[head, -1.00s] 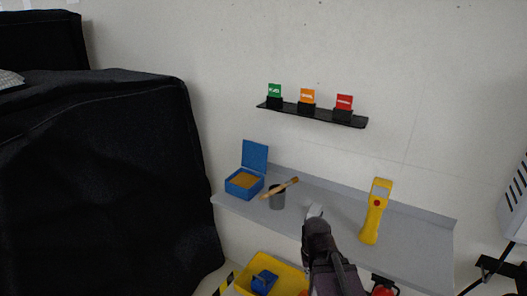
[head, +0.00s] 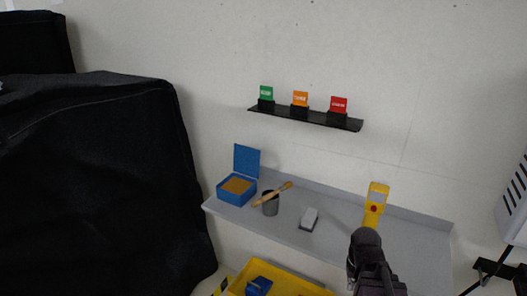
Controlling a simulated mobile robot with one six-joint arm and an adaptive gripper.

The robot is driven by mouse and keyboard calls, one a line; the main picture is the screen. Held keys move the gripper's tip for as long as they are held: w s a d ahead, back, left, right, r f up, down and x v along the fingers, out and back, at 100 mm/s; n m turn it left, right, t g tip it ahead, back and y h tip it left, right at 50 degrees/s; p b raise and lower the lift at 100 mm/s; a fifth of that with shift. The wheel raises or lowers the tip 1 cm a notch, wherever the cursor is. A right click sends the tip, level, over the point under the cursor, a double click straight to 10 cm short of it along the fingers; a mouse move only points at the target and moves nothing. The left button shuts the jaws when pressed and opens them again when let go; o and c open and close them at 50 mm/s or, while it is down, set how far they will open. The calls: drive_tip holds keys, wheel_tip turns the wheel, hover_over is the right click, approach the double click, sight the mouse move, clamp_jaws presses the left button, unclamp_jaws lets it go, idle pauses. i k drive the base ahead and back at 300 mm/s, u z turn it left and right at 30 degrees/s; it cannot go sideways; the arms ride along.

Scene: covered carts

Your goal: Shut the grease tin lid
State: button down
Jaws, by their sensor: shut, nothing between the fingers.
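The blue grease tin (head: 236,196) stands at the left end of the grey shelf. Its blue lid (head: 246,161) stands upright at the back, open, and yellow-brown grease (head: 237,185) shows inside. My gripper (head: 366,240) is at the lower right, in front of the shelf and well to the right of the tin. It is shut and empty, seen mostly from behind, so its fingertips are hard to make out.
On the grey shelf (head: 330,225) are a grey cup (head: 270,206) with a brush (head: 273,194) across it, a small grey-white block (head: 309,218) and a yellow handheld device (head: 376,203). A yellow bin (head: 284,281) is below. A black-covered cart (head: 95,190) stands left.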

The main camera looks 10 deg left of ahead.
sight(246, 160)
drive_tip(key=z, duration=0.1)
drive_tip(key=k, duration=1.15)
drive_tip(key=u, duration=0.6)
drive_tip(key=i, duration=1)
drive_tip(key=z, duration=0.05)
